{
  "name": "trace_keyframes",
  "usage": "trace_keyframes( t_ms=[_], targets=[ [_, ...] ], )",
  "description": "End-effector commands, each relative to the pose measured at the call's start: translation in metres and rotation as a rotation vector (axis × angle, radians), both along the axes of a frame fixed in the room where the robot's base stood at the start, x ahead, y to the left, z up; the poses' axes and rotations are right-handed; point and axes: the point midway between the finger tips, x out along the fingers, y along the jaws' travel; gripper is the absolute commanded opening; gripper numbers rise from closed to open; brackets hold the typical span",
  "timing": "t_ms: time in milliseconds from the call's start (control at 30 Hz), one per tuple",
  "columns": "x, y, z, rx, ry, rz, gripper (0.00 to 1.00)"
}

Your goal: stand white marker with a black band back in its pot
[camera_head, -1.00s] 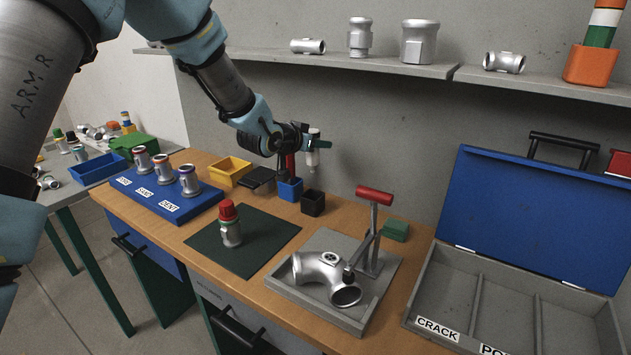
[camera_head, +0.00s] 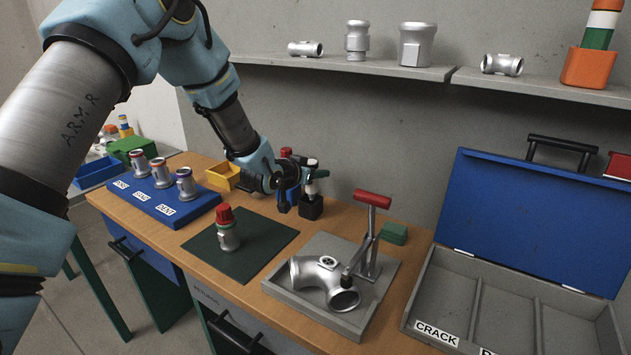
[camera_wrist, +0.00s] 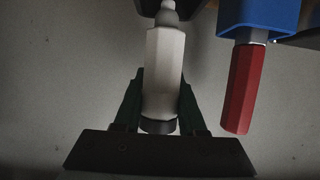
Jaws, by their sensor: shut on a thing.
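The white marker with a black band (camera_head: 310,187) is upright in my gripper (camera_head: 312,174), its dark band at the top. The black pot (camera_head: 311,208) is directly below it on the bench by the wall. The marker's lower end is at the pot's mouth; I cannot tell whether it is inside. In the wrist view the gripper (camera_wrist: 160,100) has its green fingers shut on the white marker (camera_wrist: 165,62), near the dark band. The marker's narrow tip points at the dark pot, which is mostly cut off by the frame's top edge.
A blue pot (camera_wrist: 258,15) with a red marker (camera_wrist: 240,88) stands close beside. A yellow bin (camera_head: 222,176) is to the left. A red-capped casting (camera_head: 228,232) stands on the green mat (camera_head: 262,240). A clamp fixture (camera_head: 368,240) is in front to the right.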

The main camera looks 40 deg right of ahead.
Motion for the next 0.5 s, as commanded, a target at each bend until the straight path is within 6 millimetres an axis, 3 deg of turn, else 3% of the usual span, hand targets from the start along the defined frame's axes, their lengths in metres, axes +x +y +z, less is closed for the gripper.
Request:
trace_keyframes(
  t_ms=[300, 500],
  targets=[
    [0.000, 0.000, -0.036, 0.001, 0.000, 0.000, 0.00],
    [0.000, 0.000, -0.037, -0.001, -0.001, 0.000, 0.00]
  ],
)
